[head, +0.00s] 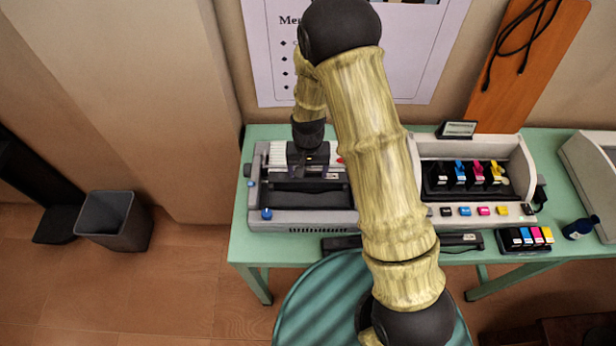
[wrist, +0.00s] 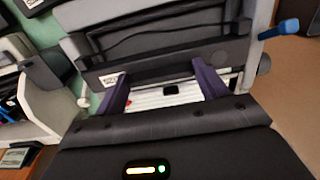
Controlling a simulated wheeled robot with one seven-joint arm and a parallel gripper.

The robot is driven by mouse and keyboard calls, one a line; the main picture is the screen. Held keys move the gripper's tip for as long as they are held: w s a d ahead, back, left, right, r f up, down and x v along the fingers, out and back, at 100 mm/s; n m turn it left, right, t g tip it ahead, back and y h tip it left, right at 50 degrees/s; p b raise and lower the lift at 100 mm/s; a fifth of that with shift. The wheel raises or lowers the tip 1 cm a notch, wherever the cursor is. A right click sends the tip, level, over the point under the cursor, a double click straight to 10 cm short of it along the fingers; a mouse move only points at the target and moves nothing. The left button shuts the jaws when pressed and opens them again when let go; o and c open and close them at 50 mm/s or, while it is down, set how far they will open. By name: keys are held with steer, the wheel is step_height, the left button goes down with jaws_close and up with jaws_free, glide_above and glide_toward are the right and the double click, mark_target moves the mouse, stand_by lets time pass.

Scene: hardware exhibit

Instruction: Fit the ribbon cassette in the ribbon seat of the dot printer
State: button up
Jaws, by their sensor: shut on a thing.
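The dot printer (head: 300,217) is a light grey machine with a blue knob, at the left of the green table. My gripper (head: 310,172) is over its rear half, pointing down. In the wrist view my gripper's (wrist: 162,76) two dark fingers are set wide apart and reach the long black ribbon cassette (wrist: 160,64), with a round disc near its right end. The cassette (head: 325,187) lies across the printer opening in the head view. The printer body (wrist: 130,9) frames it in the wrist view. The ribbon seat is hidden under it; I cannot tell whether it is fully down.
An inkjet printer (head: 480,212) with coloured cartridges stands to the right, with a cartridge tray (head: 525,238) and a dark blue bottle (head: 581,227) beside it. A long dark bar (head: 460,242) lies along the table's front edge. A grey bin (head: 113,220) stands on the floor.

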mark_target(308, 177)
steer(key=shift+f, duration=0.1)
steer(key=shift+f+p, duration=0.65)
steer(key=shift+f, duration=1.45)
steer(key=shift+f+b, duration=0.35)
steer(key=shift+f, duration=0.05)
steer(key=shift+f, duration=0.2)
steer(key=o, duration=1.1)
